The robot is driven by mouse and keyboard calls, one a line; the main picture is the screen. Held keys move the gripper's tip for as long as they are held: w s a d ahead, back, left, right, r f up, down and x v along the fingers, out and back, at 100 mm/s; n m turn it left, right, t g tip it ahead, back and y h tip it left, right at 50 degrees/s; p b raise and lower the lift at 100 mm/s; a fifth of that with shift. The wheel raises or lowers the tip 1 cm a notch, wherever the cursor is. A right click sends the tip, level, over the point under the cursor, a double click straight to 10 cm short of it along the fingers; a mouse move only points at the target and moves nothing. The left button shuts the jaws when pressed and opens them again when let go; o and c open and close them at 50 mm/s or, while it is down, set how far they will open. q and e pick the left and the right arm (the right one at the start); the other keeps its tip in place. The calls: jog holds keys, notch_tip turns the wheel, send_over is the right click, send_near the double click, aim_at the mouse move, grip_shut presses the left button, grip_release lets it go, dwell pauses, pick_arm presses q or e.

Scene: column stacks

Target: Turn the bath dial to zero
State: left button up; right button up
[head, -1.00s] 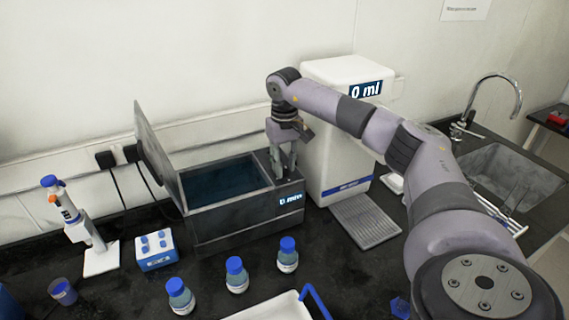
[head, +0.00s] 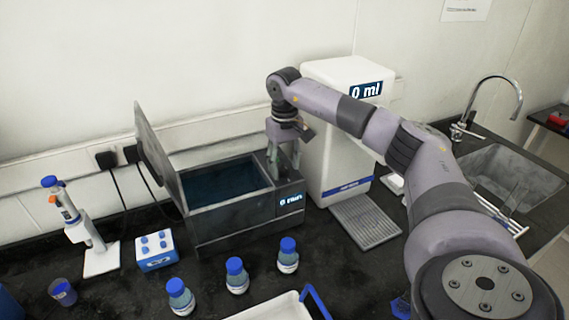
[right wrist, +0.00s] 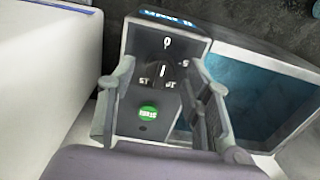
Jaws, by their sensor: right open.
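The water bath (head: 232,228) stands on the bench with its lid (head: 158,150) raised, and its display (head: 290,199) reads "0 min". In the right wrist view, the bath dial (right wrist: 162,73) is a dark knob on the panel, below a "0" mark and above a green button (right wrist: 148,113). Its white pointer line is upright, toward the "0". My right gripper (head: 285,170) is over the bath's right-hand panel. In the right wrist view the gripper (right wrist: 160,95) is open, its fingers on either side of the dial and apart from it. My left gripper is not in view.
A white dispenser (head: 335,130) reading "0 ml" stands close to the right of my gripper. Several blue-capped bottles (head: 236,276), a small blue-and-white device (head: 155,250) and a pipette stand (head: 85,230) are on the bench. A sink (head: 510,175) is at the right.

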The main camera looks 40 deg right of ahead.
aim_at(285, 166)
notch_tip(285, 166, up, 12)
dwell(0.4)
jog(key=shift+f, duration=0.1)
dwell(0.4)
